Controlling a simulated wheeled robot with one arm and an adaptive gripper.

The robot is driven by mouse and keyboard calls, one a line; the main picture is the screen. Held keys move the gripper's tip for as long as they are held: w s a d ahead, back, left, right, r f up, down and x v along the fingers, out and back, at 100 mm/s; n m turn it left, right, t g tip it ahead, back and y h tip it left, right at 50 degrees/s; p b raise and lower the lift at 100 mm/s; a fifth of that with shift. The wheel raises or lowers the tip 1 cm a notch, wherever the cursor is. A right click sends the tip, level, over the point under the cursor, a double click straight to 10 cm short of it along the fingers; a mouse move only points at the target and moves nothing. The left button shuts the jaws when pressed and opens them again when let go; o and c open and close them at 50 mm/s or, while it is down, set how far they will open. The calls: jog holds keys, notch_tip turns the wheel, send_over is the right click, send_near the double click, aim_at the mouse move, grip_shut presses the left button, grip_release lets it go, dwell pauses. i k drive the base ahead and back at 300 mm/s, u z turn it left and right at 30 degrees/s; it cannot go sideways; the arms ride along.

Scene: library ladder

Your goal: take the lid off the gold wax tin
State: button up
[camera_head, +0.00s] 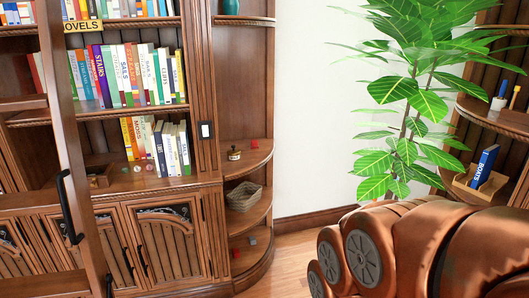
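A small gold and dark object (234,153), which looks like the wax tin, stands on a rounded corner shelf (247,163) at the right end of the bookcase. It is too small in view to tell where its lid meets its body. My arm's copper links fill the lower right of the view, well apart from the tin. My gripper is not in view.
A small red block (254,143) stands right of the tin. A wicker basket (244,196) sits one shelf below. A ladder (75,170) leans at the left. A leafy plant (405,130) stands right of the bookcase. Some floor (285,265) is clear.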

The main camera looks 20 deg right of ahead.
aim_at(234, 151)
jog(key=z, duration=0.5)
jog(key=i, duration=1.05)
jog(key=u, duration=0.45)
jog(key=i, duration=0.65)
jog(key=u, duration=1.1)
jog(key=i, duration=0.7)
jog(key=u, duration=0.05)
